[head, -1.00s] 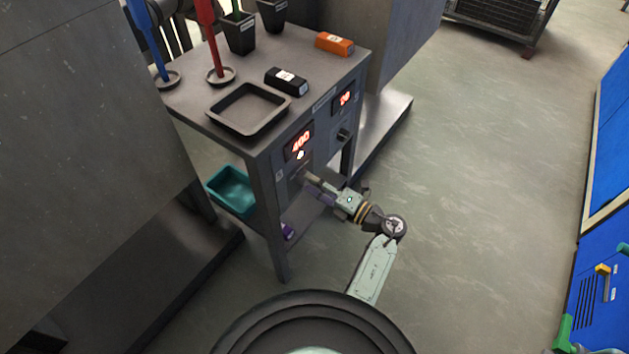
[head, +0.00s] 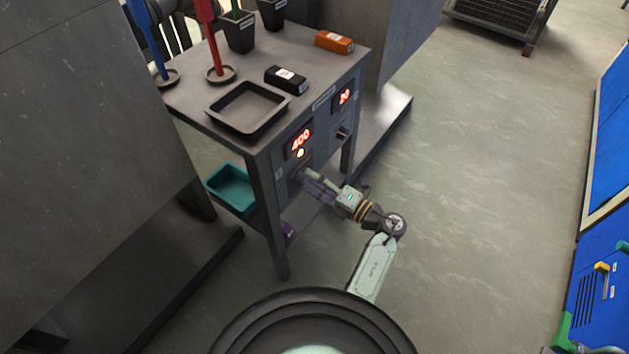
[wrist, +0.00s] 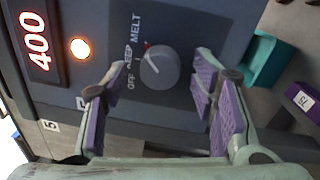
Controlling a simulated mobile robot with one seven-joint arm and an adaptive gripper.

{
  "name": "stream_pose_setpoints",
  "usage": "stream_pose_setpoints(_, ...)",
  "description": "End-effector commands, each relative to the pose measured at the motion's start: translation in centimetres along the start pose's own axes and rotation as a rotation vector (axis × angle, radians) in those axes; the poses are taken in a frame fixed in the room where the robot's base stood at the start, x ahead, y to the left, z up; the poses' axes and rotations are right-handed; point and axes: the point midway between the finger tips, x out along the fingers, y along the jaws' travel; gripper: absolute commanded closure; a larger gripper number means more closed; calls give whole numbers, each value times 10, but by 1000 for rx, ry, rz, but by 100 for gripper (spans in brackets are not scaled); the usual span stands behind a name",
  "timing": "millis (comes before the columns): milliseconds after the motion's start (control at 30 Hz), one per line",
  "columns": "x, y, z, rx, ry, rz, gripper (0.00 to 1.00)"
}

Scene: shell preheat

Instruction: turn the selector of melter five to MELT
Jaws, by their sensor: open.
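Melter five's selector is a round grey knob (wrist: 160,67) on a dark panel in the wrist view. OFF, KEEP and MELT are printed in an arc beside it. A small red mark shows at the knob's edge, near KEEP and MELT; I cannot tell exactly which setting it points to. My gripper (wrist: 161,66) is open, its purple-padded fingers on either side of the knob in the picture. Contact cannot be judged. In the head view my gripper (head: 306,176) is at the front panel below the 400 display (head: 299,140) and hides the knob.
A second display (head: 344,96) and knob (head: 343,133) are to the right. A teal bin (head: 232,188) is on the lower shelf. Floor to the right is clear.

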Motion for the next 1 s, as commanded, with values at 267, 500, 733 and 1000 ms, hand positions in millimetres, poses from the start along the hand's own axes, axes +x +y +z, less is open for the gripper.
stream_pose_setpoints(267, -12, 0, 1, 0, -4, -1, 48)
stream_pose_setpoints(500, -61, 0, 1, 0, -5, -1, 48)
stream_pose_setpoints(733, -103, 0, 1, -1, -3, 0, 48)
stream_pose_setpoints(1000, -120, 0, 0, 0, 0, 0, 48)
